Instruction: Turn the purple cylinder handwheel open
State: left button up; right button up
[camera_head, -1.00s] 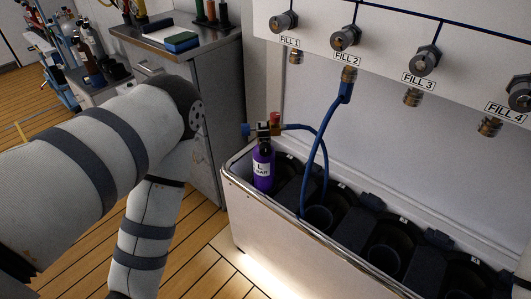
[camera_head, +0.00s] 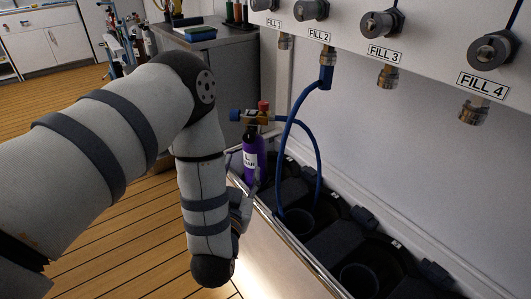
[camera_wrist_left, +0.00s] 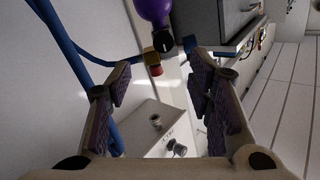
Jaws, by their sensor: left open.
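The purple cylinder (camera_head: 252,163) stands upright in the left end of the bin, with a white label. At its top are a black part (camera_head: 250,134), a brass fitting (camera_head: 262,118), a red knob (camera_head: 264,106) and a blue knob (camera_head: 235,115); I cannot tell for sure which is the handwheel. In the left wrist view the cylinder (camera_wrist_left: 152,10) and black part (camera_wrist_left: 164,42) show at the top, just beyond the fingertips. My left gripper (camera_wrist_left: 160,72) is open and empty. In the head view it is mostly hidden behind my forearm, beside the bin.
A blue hose (camera_head: 284,135) loops from the FILL 2 outlet (camera_head: 326,54) to the cylinder's fitting. The bin (camera_head: 305,262) has several dark compartments to the right. A grey cabinet (camera_head: 208,45) stands behind left. The wooden floor at left is clear.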

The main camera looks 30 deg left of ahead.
aim_at(249, 138)
pick_arm(q)
jog(key=x, duration=1.2)
jog(key=shift+w+a+r+b, duration=0.15)
jog(key=shift+a+r+b, duration=0.1)
jog(key=shift+b, duration=0.1)
grip_shut()
